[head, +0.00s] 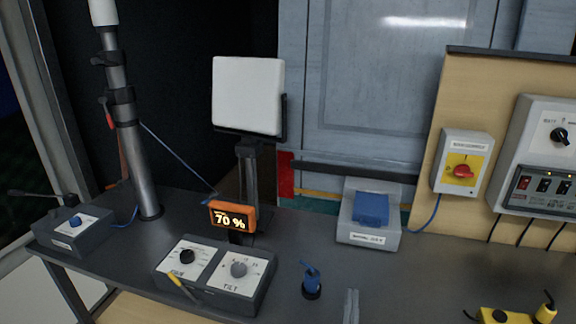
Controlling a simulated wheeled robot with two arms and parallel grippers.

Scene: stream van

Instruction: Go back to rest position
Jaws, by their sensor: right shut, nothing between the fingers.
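My right gripper (350,306) shows at the bottom edge of the head view, right of centre. Only the pale grey tips of its two fingers are in view. They are close together with nothing between them, over the dark bench top (400,275). The rest of that gripper is cut off by the frame. My left gripper is not in view. A small blue plug on a black round base (312,289) stands on the bench just left of the right fingertips, apart from them.
A control box with two knobs (213,300) sits left of the fingers. An orange display (233,216) reads 70 %. A grey box with a blue top (367,240) stands behind. Yellow items (505,315) lie at the lower right. A mast (135,150) and white panel (248,95) rise behind.

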